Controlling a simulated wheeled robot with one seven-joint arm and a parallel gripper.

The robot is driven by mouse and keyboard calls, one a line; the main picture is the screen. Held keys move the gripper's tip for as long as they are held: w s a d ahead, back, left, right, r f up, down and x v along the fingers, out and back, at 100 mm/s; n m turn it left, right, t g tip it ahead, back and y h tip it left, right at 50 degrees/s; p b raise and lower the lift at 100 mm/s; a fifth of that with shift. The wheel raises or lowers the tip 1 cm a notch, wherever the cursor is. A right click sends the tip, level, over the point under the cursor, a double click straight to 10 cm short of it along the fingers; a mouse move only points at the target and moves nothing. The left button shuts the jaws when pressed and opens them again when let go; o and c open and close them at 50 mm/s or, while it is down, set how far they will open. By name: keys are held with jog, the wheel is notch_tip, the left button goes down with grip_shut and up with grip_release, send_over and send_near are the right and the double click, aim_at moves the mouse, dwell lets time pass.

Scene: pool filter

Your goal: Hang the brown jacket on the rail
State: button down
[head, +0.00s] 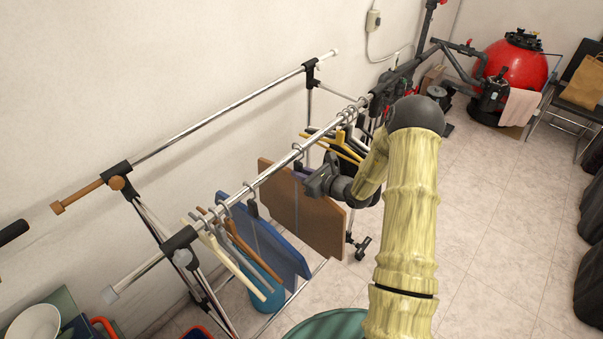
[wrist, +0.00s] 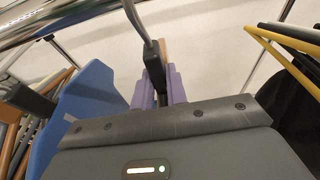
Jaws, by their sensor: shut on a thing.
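The brown jacket (head: 300,215) is a stiff, flat brown panel below the rail (head: 285,160). A narrow brown strip, seemingly its edge, shows in the wrist view (wrist: 165,50). My gripper (head: 318,182) is at the jacket's upper edge, just below the rail. A dark hanger clip (wrist: 152,62) with a metal hook rises toward the rail. I cannot tell whether this hook bears the jacket's weight.
A blue panel (head: 265,245) hangs left of the brown jacket. Yellow hangers (head: 335,145) are to the right, and several loose hangers (head: 235,245) are near the left end. An upper rail (head: 220,115) runs along the wall.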

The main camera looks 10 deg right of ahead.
jog(key=shift+s+d+f+b, duration=0.1)
jog(key=shift+f+b, duration=0.15)
jog(key=shift+b, duration=0.15)
jog(key=c, duration=1.3)
grip_release()
jog(key=shift+s, duration=0.1)
jog(key=b+v, duration=0.5)
jog(key=v, duration=1.2)
jog(key=shift+s+d, duration=0.15)
